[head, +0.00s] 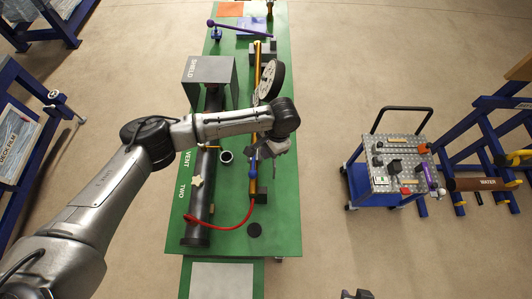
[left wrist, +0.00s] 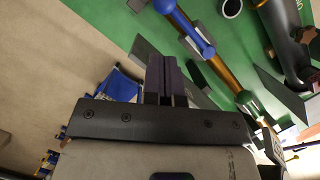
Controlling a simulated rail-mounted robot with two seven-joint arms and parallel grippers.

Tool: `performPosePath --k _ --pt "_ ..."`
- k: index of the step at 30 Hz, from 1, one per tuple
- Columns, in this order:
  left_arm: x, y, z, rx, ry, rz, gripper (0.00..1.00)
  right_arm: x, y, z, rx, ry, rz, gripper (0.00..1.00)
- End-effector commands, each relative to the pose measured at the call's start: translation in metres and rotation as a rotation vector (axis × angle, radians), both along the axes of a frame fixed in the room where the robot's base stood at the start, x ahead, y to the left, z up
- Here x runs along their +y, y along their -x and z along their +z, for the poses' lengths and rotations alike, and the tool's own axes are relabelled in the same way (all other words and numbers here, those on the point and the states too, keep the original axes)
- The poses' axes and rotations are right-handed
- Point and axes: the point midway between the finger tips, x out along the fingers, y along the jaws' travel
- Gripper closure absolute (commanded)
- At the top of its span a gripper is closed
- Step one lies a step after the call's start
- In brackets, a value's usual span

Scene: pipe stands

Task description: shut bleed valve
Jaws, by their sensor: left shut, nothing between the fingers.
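A brass pipe (head: 254,185) runs lengthwise on the green table, with a blue valve-like fitting (head: 253,165) on it and a red hose (head: 235,226) curving from its near end to a dark pipe. In the left wrist view, a blue fitting with a blue handle (left wrist: 190,30) sits on the brass pipe (left wrist: 228,76). I cannot tell for certain which part is the bleed valve. My left gripper (head: 274,152) is over the table, just right of the blue fitting. Its dark fingers (left wrist: 165,70) are shut and empty, apart from the handle.
A grey box marked SHIELD (head: 208,70) and the dark pipe (head: 198,210) stand left of the brass pipe. A black cup (head: 226,156) and a round wheel (head: 270,80) are close to my arm. A tool cart (head: 398,165) stands right, with floor between.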

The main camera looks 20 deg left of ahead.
Motion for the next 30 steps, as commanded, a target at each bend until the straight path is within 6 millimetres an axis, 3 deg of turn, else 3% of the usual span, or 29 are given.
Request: performPosePath --k 9,15,30 --pt "0.009 0.013 -0.047 0.001 -0.002 0.0 1.0 0.002 0.0 0.01 0.0 -0.007 -0.005 0.57" --pt "0.012 0.018 -0.068 0.001 -0.001 0.0 1.0 0.003 0.0 0.013 0.0 -0.008 -0.006 0.57" --pt "0.014 0.02 -0.078 -0.001 0.0 0.0 1.0 0.001 0.0 0.014 0.0 -0.002 -0.002 0.57"
